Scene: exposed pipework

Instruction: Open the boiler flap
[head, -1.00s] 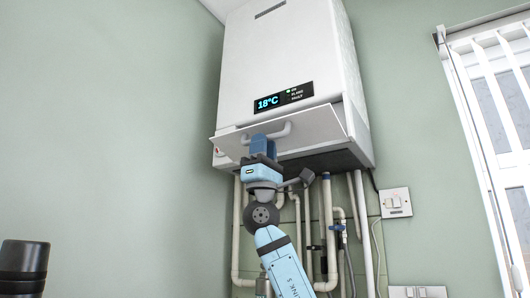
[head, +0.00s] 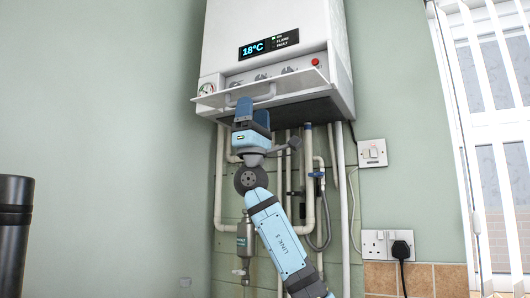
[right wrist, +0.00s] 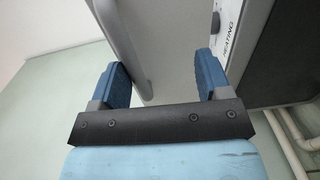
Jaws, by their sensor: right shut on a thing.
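The white boiler (head: 285,30) hangs on the wall in the head view. Its flap (head: 300,86) is tipped outward and down from the front, its free edge toward me. A row of knobs (head: 262,76), a gauge (head: 207,88) and a red button (head: 316,62) show above it. My right gripper (head: 244,104) is shut on the flap's handle (head: 268,96), below the flap's left part. In the right wrist view the handle (right wrist: 122,40) runs to the blue fingers (right wrist: 163,76), beside the left one; the exact contact is hard to see. My left gripper is out of view.
Pipes (head: 220,180) run down the wall below the boiler, behind my right arm. A switch (head: 372,153) and sockets (head: 388,244) with a black plug are on the wall at right. A window with white slats (head: 490,120) is at far right.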

